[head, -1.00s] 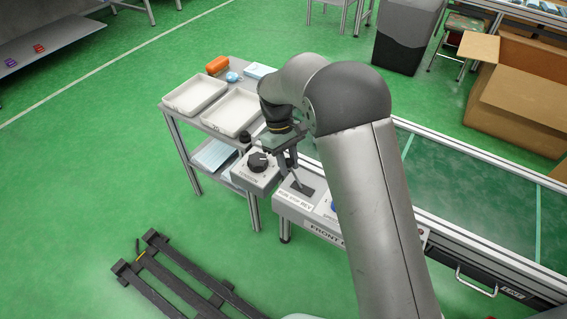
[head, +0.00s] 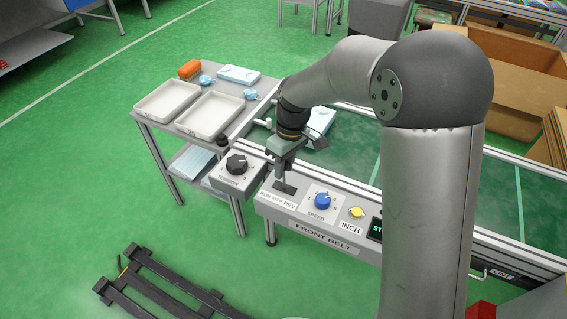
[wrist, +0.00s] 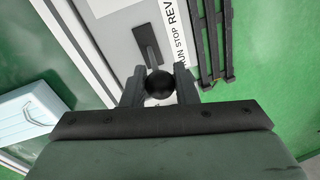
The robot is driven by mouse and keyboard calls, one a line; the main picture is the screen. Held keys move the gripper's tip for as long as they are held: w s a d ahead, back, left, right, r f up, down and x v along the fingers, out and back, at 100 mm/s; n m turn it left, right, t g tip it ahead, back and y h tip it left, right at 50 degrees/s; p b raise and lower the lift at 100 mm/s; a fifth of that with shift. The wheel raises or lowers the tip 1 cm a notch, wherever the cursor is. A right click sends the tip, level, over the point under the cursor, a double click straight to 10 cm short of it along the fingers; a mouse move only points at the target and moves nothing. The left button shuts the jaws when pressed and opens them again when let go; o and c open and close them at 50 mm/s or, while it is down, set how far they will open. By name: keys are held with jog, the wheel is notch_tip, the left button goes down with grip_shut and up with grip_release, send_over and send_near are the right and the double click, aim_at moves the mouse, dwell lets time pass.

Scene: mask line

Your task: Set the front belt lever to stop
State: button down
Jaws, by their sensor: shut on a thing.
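The front belt lever shows in the wrist view as a black ball knob (wrist: 159,85) on a grey stem rising from a dark slot plate (wrist: 147,45). My gripper (wrist: 159,80) is shut on the knob, one finger on each side. In the head view my gripper (head: 285,174) stands over the slot at the left end of the FRONT BELT panel (head: 335,240), hiding most of the lever. The RUN STOP REV label (head: 278,200) lies in front of the slot. I cannot tell exactly which mark the lever is at. A dark display (head: 376,229) shows green letters "ST", the rest hidden by my arm.
The panel also holds a blue SPEED knob (head: 322,201) and a yellow INCH button (head: 357,213). A TENSION knob box (head: 238,168) sits close on the left. A cart with white trays (head: 208,113) stands behind it. The green belt (head: 350,155) runs behind the panel.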

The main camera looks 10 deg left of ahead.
jog(key=shift+d, duration=0.2)
jog(key=c, duration=1.2)
grip_release()
jog(key=shift+o, duration=0.2)
jog(key=shift+r, duration=0.25)
notch_tip(320, 180, up, 17)
jog(key=w+d+p, duration=0.1)
jog(key=w+p, duration=0.1)
jog(key=p, duration=0.1)
jog(key=shift+w+d+f, duration=0.15)
jog(key=shift+d, duration=0.15)
